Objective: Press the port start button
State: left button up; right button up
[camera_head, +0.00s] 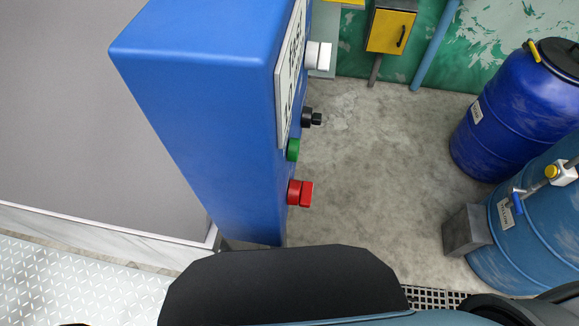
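A tall blue control post (200,110) stands left of centre, seen from above at an angle. Its right-hand face carries a column of controls: a white square one (318,55) at the top, a black knob (312,118), a round green button (292,150), and a red control (300,193) at the bottom. A white label plate (290,75) with dark lettering is beside them, too oblique to read. No control shows a readable name marking it as the port start button. Neither of my grippers is in view.
Blue drums (505,115) (540,235) stand at the right, the nearer with a valve (518,200) and grey box (467,231). A yellow box (391,31) is by the green wall. Concrete floor (385,180) between post and drums is clear. A grey surface (80,110) lies left.

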aim_at(294, 144)
jog(key=k, duration=1.25)
jog(key=z, duration=0.35)
jog(key=i, duration=0.85)
jog(key=z, duration=1.05)
jog(key=k, duration=0.85)
jog(key=u, duration=0.95)
jog(key=i, duration=0.45)
